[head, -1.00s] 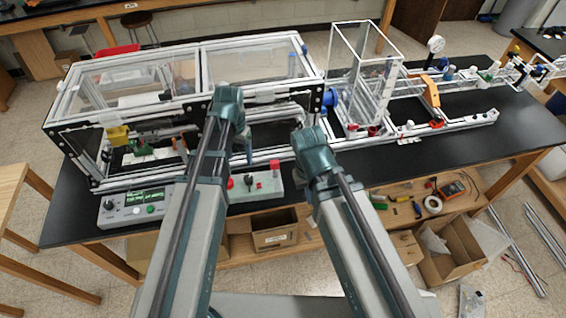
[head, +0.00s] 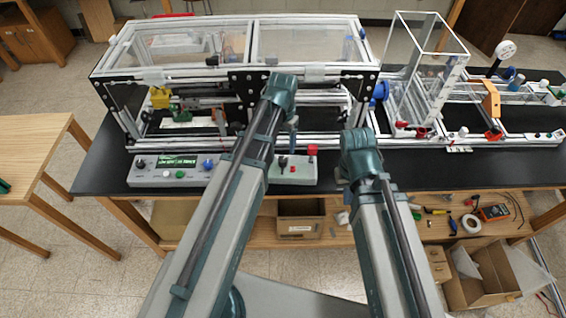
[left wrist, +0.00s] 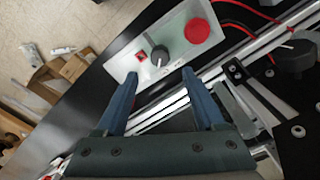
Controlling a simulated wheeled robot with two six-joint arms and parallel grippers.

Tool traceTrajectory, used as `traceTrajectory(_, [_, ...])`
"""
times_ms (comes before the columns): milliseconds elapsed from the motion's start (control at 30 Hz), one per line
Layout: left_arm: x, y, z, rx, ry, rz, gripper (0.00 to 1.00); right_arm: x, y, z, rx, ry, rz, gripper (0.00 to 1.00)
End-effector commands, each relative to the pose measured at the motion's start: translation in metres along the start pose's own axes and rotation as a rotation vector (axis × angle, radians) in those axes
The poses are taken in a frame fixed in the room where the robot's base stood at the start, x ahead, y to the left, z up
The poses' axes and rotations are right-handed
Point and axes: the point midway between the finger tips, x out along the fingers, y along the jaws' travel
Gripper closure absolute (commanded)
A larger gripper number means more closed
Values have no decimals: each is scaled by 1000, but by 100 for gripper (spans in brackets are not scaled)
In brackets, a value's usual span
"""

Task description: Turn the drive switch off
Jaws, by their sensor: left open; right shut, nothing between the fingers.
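A pale control box (head: 305,174) sits at the bench's front edge. In the left wrist view the box (left wrist: 177,25) carries a small red switch (left wrist: 141,56), a black knob with a white pointer (left wrist: 159,56) and a big red button (left wrist: 197,31). I cannot tell from labels which is the drive switch. My left gripper (left wrist: 160,73) is open and empty, its blue fingers pointing toward the knob; I see no contact. In the head view the left gripper (head: 292,130) is partly hidden behind its arm. My right gripper (head: 342,183) is mostly hidden by its wrist, right of the box.
A grey console (head: 172,170) with a green display stands to the left of the box. The framed enclosure (head: 250,75) stands close behind. A clear box frame (head: 425,70) and rails lie right. A shelf below holds tools and tape (head: 471,224).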

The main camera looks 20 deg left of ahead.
Motion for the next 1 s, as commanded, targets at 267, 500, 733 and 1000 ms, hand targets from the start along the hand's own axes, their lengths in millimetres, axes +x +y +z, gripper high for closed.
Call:
traceTrajectory(267, [47, 0, 0, 0, 0, 0, 29, 47, -4, -3, -8, 0, 2, 100])
traceTrajectory(500, [74, 0, 0, 0, 0, 0, 29, 73, -7, -4, -8, 0, 2, 100])
traceTrajectory(733, [78, 0, 0, 0, 0, 0, 29, 77, -7, -4, -7, 0, 2, 100])
traceTrajectory(1000, [77, 0, 0, 0, 0, 0, 47, 76, -7, -4, -7, 0, 2, 100])
